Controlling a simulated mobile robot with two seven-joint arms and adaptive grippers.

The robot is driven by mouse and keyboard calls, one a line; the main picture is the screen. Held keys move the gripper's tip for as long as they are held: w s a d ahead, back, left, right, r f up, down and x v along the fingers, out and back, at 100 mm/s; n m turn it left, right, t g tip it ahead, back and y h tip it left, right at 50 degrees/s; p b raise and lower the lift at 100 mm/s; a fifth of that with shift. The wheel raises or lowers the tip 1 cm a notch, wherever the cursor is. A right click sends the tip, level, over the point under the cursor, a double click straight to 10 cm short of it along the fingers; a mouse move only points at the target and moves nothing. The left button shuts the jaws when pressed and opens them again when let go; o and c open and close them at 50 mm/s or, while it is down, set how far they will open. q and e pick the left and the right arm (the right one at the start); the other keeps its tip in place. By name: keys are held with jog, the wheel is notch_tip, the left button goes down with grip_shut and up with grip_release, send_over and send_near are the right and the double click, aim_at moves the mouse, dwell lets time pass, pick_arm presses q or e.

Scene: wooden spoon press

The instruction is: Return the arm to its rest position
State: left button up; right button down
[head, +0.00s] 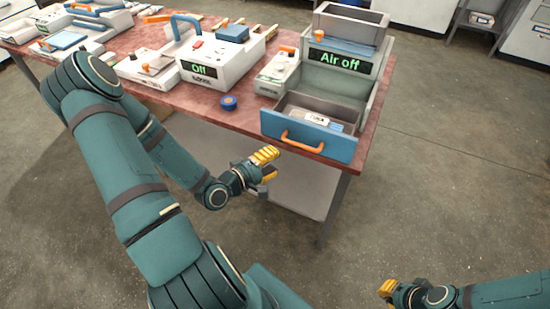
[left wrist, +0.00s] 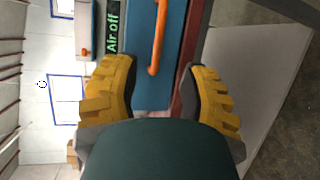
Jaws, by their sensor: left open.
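My left gripper (head: 265,165) is open and empty in the head view, in front of the table's edge and below the blue drawer front (head: 308,137). In the left wrist view its two yellow fingers (left wrist: 160,98) are spread apart, with the orange drawer handle (left wrist: 157,38) beyond them and not touched. My left arm (head: 130,180) reaches in from the left. My right gripper (head: 388,291) shows at the lower right of the head view, over the floor and away from the table; its finger gap is too small to tell.
The table (head: 200,100) carries the machine with the "Air off" display (head: 340,61), its drawer pulled open with items inside. A white machine with an "Off" display (head: 200,69) stands left of it. A blue round piece (head: 229,102) lies near the front edge.

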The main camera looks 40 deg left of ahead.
pick_arm(q)
jog(key=w+d+f+m+g+h, duration=0.1)
jog(key=d+f+m+g, duration=0.25)
jog(key=d, duration=0.35)
jog(key=d+f+m+g+h, duration=0.2)
jog(key=d+f+m+g, duration=0.15)
jog(key=d+f, duration=0.2)
jog(key=s+d+f+m+g+y, duration=0.1)
jog(key=s+d+f+m+g, duration=0.3)
jog(key=s+d+m+g, duration=0.3)
jog(key=d+m, duration=0.1)
jog(key=d, duration=0.3)
jog(key=shift+s+d, duration=0.2)
